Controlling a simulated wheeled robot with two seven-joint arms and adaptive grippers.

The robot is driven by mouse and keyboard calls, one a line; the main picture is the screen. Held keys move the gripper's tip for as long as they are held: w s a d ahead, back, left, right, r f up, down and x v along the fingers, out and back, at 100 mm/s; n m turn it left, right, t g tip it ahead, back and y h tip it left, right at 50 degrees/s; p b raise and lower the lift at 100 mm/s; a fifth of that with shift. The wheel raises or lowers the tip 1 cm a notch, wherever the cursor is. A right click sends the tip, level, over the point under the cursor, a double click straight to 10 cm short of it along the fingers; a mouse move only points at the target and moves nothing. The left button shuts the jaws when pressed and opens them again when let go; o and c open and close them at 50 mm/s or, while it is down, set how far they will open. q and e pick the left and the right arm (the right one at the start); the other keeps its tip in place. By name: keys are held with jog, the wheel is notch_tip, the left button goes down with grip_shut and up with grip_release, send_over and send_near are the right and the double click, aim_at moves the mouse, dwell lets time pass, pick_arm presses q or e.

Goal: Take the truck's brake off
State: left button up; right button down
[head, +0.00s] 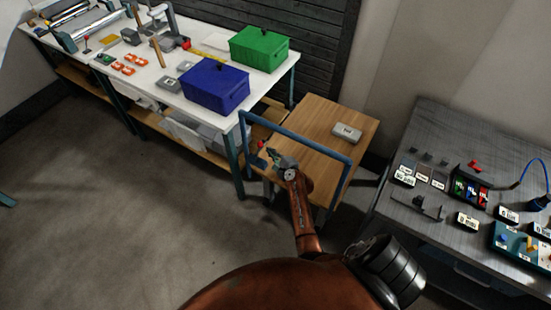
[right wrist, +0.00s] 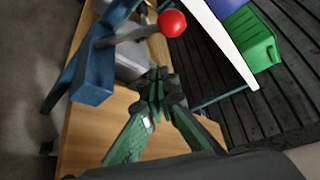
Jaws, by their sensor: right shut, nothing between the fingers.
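The truck (head: 318,118) is a low wooden-topped cart with a blue tubular handle (head: 300,138) at its near end. Its brake lever is grey with a red ball knob (head: 261,144), at the cart's near left corner. In the right wrist view the red knob (right wrist: 172,23) and grey lever (right wrist: 128,36) show beside a blue frame part (right wrist: 93,82). My right gripper (head: 272,153) is just to the right of the knob in the head view. Its green fingers (right wrist: 156,92) are shut and empty, apart from the knob in the wrist view. My left gripper is not in view.
A small grey box (head: 347,132) lies on the truck's deck. A white workbench (head: 150,75) with a blue box (head: 215,88) and a green box (head: 258,49) stands close behind, to the left. A grey table (head: 440,150) with labelled parts stands right. Floor at left is clear.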

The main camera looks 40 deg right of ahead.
aim_at(258, 152)
jog(key=a, duration=0.1)
jog(key=a+r, duration=0.1)
jog(key=a+p, duration=0.1)
jog(key=shift+w+a+r, duration=0.1)
jog(key=shift+w+r, duration=0.15)
jog(key=shift+w, duration=0.15)
jog(key=shift+s+a+b, duration=0.1)
jog(key=shift+a+b, duration=0.1)
jog(key=shift+b, duration=0.1)
